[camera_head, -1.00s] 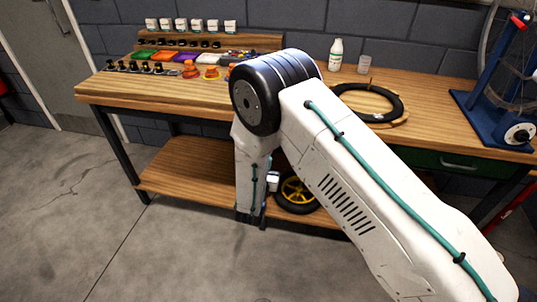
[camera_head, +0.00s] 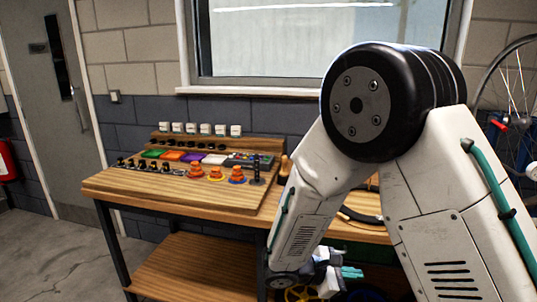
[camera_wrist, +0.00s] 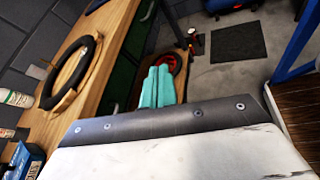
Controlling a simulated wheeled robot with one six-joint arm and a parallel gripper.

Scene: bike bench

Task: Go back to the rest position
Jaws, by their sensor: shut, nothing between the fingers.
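My gripper (camera_wrist: 157,88) shows in the wrist view as two teal fingers, close together with nothing between them. In the head view my gripper (camera_head: 352,272) is low, in front of the bench and below the level of its top, partly beside my arm. My arm is folded, with its large black elbow joint high in the picture. The workbench (camera_head: 110,184) stands in front of me; my arm hides its right part.
A black tire (camera_wrist: 72,72) lies on the bench top in the wrist view. A dark mat (camera_wrist: 239,40) lies on the floor. Open floor (camera_head: 60,255) is at left.

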